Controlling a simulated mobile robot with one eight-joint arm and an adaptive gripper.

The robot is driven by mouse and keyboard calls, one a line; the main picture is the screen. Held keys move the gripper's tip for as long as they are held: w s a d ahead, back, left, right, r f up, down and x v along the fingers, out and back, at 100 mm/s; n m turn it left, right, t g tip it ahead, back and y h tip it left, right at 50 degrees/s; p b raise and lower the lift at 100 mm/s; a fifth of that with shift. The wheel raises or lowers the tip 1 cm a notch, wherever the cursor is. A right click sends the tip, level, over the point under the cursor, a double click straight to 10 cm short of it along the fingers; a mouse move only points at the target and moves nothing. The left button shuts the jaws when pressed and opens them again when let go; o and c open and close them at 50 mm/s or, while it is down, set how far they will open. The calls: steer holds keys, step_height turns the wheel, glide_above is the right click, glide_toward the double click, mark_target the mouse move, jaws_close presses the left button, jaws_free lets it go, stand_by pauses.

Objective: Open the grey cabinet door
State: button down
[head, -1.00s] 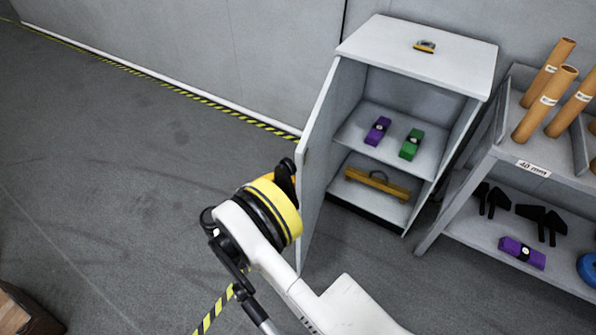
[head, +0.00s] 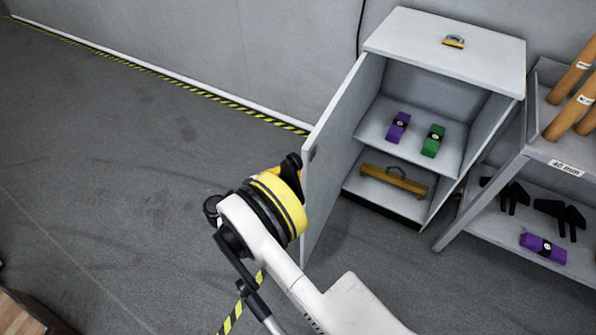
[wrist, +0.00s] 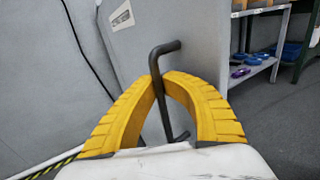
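The grey cabinet (head: 512,75) stands against the wall in the head view. Its door (head: 338,140) is hinged on the cabinet's left side and stands wide open, so the shelves inside show. In the wrist view, the dark bent bar handle (wrist: 166,105) stands out in front of the grey door face (wrist: 190,50). My gripper (wrist: 161,82) has its two yellow fingers closed together around the handle, with the tips meeting at the bar. In the head view, my gripper is at the door's outer left side, and its fingertips are mostly hidden by my wrist.
Inside the cabinet are a purple item (head: 398,127), a green item (head: 432,141) and a yellow level (head: 394,180). A grey shelf rack (head: 484,190) with cardboard tubes stands close on the right. The floor (head: 120,190) left of the door is clear.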

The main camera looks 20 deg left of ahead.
steer(key=c, duration=1.5)
jaws_free()
steer(key=shift+s+a, duration=0.1)
steer(key=shift+s, duration=0.05)
step_height(320, 180, up, 10)
steer(key=shift+r, duration=0.1)
